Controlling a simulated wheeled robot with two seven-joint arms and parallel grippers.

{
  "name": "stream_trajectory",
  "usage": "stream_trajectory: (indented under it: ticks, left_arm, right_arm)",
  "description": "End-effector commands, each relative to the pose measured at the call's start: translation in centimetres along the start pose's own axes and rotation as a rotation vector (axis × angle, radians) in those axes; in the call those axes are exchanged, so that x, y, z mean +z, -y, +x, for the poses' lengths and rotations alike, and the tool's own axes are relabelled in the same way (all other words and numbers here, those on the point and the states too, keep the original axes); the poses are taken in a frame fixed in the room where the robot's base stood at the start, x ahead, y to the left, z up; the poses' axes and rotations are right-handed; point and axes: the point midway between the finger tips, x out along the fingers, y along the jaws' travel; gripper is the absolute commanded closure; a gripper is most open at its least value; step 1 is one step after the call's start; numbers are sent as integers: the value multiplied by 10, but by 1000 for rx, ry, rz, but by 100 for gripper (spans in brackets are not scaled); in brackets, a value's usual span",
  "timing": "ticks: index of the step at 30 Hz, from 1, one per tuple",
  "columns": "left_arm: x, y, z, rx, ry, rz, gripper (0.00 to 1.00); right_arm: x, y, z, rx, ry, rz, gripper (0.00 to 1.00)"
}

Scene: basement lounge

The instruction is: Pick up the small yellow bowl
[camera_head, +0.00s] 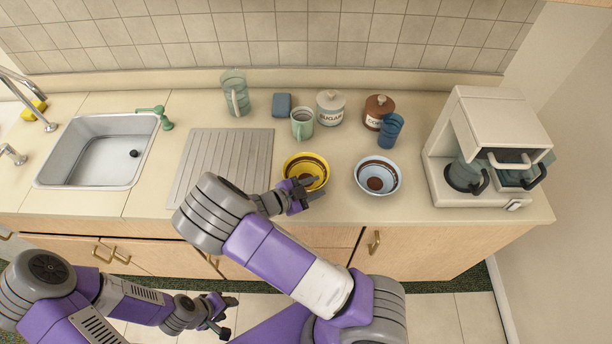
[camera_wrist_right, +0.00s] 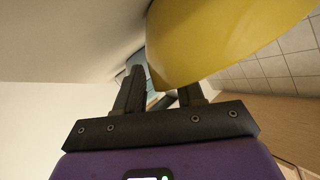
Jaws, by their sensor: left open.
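The small yellow bowl (camera_head: 294,168) stands on the counter, right of the ribbed drainboard. Its inside has a dark band and a dark centre. My right gripper (camera_head: 306,189) is at the bowl's near right edge, its fingers apart. In the right wrist view the yellow bowl (camera_wrist_right: 215,40) fills the upper right and covers part of one finger of the right gripper (camera_wrist_right: 158,98). I cannot tell whether they touch. My left gripper (camera_head: 221,316) is open and empty, low in front of the cabinets, well away from the bowl.
A light blue bowl (camera_head: 377,162) stands close on the right, with a coffee machine (camera_head: 490,150) beyond. Behind are a mug (camera_head: 302,127), a sugar jar (camera_head: 331,112), a brown jar (camera_head: 373,117) and a blue cup (camera_head: 391,132). The drainboard (camera_head: 225,160) is bare.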

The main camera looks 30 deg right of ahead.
Motion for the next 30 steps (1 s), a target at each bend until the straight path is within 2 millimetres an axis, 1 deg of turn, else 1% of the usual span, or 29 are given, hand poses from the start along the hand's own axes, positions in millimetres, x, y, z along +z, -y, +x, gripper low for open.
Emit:
stream_trajectory:
  ticks: [1, 7, 8, 17, 20, 23, 30]
  left_arm:
    - [0, 0, 0, 0, 0, 0, 53]
    - [0, 0, 0, 0, 0, 0, 53]
    - [0, 0, 0, 0, 0, 0, 53]
    - [0, 0, 0, 0, 0, 0, 53]
    - [0, 0, -1, 0, 0, 0, 53]
    - [0, -1, -3, 0, 0, 0, 53]
    - [1, -5, -13, 0, 0, 0, 53]
  right_arm:
    - [0, 0, 0, 0, 0, 0, 68]
    - [0, 0, 0, 0, 0, 0, 99]
    - [0, 0, 0, 0, 1, 0, 100]
    - [0, 0, 0, 1, 1, 0, 100]
    - [-2, 1, -2, 1, 2, 0, 100]
    - [-12, 6, -6, 1, 3, 2, 100]
    - [-51, 27, -22, 1, 4, 4, 100]
